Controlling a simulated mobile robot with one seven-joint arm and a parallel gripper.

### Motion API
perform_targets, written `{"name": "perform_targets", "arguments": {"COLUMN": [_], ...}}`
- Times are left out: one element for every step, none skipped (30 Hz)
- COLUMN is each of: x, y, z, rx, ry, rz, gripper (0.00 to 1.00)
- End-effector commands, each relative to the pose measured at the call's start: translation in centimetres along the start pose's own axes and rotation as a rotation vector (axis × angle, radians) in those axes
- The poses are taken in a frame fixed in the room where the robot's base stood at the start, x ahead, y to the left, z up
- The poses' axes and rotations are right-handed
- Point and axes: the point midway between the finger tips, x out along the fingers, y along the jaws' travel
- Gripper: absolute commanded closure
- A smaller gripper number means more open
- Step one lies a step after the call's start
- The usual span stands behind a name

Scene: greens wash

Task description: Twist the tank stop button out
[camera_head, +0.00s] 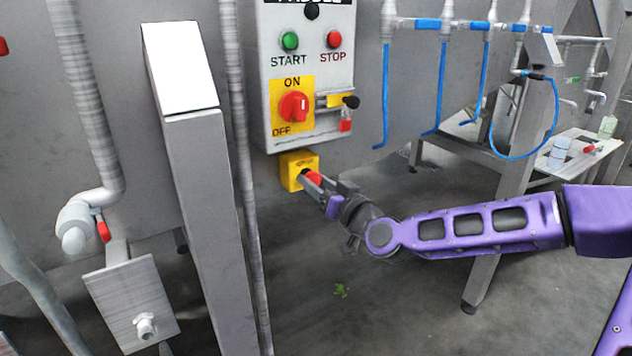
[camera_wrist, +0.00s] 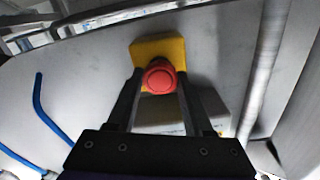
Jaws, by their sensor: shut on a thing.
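The tank stop button (camera_head: 314,178) is a red mushroom head on a small yellow box (camera_head: 291,168) just below the grey control panel. My gripper (camera_head: 312,184) reaches it from the lower right in the head view and is shut on the button. In the wrist view the red button (camera_wrist: 159,76) sits between the two fingertips of my gripper (camera_wrist: 160,82), with the yellow box (camera_wrist: 143,50) behind it. The fingers partly hide the button's sides. I cannot tell whether the button is pressed in or out.
The control panel (camera_head: 330,75) above carries a green start button (camera_head: 290,41), a red stop button (camera_head: 334,39) and a red rotary switch (camera_head: 293,106) on yellow. A grey post (camera_head: 205,200) and pipe stand at left. Blue hoses (camera_head: 478,95) hang at right.

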Motion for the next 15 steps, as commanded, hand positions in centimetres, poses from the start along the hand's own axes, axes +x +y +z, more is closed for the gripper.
{"name": "perform_targets", "arguments": {"x": [0.01,0.01,0.01,0.01,0.01,0.01,0.01,0.02,0.02,0.02,0.02,0.02,0.02,0.02,0.02], "y": [-0.03,-0.03,-0.03,-0.03,-0.04,-0.04,-0.04,-0.03,-0.03,-0.02,-0.02,-0.02,-0.01,-0.01,0.0], "z": [-0.12,-0.13,-0.14,-0.15,-0.16,-0.17,-0.18,-0.17,-0.17,-0.17,-0.17,-0.17,-0.16,-0.15,-0.14], "rx": [0.027,0.045,0.071,0.093,0.115,0.146,0.171,0.195,0.228,0.254,0.277,0.309,0.333,0.356,0.386], "ry": [0.0,0.001,0.001,0.001,0.001,0.001,0.001,0.001,0.001,0.001,0.001,0.001,0.001,0.001,0.001], "rz": [0.0,0.0,0.0,0.0,0.0,0.0,0.0,0.0,0.0,0.0,0.0,-0.001,-0.001,-0.001,-0.001], "gripper": [1.0,1.0,1.0,1.0,1.0,1.0,1.0,1.0,1.0,1.0,1.0,1.0,1.0,1.0,1.0]}}
